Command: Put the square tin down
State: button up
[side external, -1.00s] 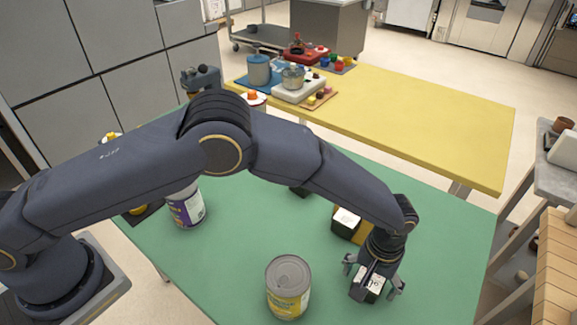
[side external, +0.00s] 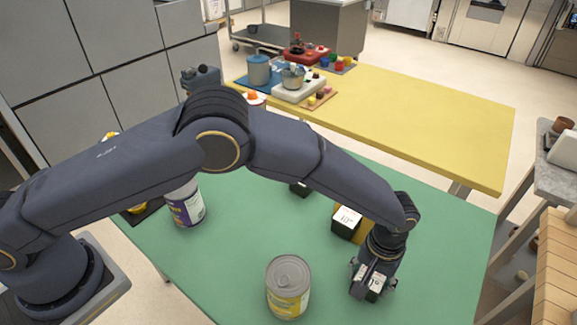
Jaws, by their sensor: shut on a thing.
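A small dark square tin (side external: 374,284) with a white label on its top is between the fingers of my gripper (side external: 371,279), at the front right of the green table (side external: 235,262). My gripper points down and is shut on this tin. The fingers cover part of its sides. The tin is at or very near the table top; I cannot tell whether its base touches.
A dark box (side external: 345,222) with a white numbered label stands just behind my gripper, by a yellow-brown block (side external: 366,232). A large round can (side external: 288,287) stands to the left. A purple-labelled can (side external: 186,206) is farther left. The green table's middle is clear.

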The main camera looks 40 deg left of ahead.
jog(key=r, duration=0.6)
jog(key=w+r, duration=0.1)
jog(key=r, duration=0.2)
jog(key=shift+a+r, duration=0.1)
jog(key=shift+a, duration=0.3)
jog(key=w+a+r+n, duration=0.2)
jog(key=w+a, duration=0.1)
jog(key=a, duration=0.5)
jog(key=w+a+r+n, duration=0.1)
jog(key=w+a+r, duration=0.25)
jog(key=a, duration=0.45)
jog(key=s+a, duration=0.2)
jog(key=a, duration=1.2)
jog(key=s+a+f+m, duration=0.3)
jog(key=s+a, duration=0.4)
jog(key=s, duration=1.1)
jog(key=w+f, duration=0.2)
jog(key=w, duration=0.2)
jog(key=w+f, duration=0.3)
jog(key=w, duration=0.2)
jog(key=w+f, duration=0.3)
jog(key=w, duration=0.1)
jog(key=shift+w+a, duration=0.1)
jog(key=shift+w, duration=0.1)
jog(key=shift+w+f, duration=0.45)
jog(key=shift+f, duration=0.05)
jog(key=shift+w+f, duration=0.1)
jog(key=shift+f, duration=1.45)
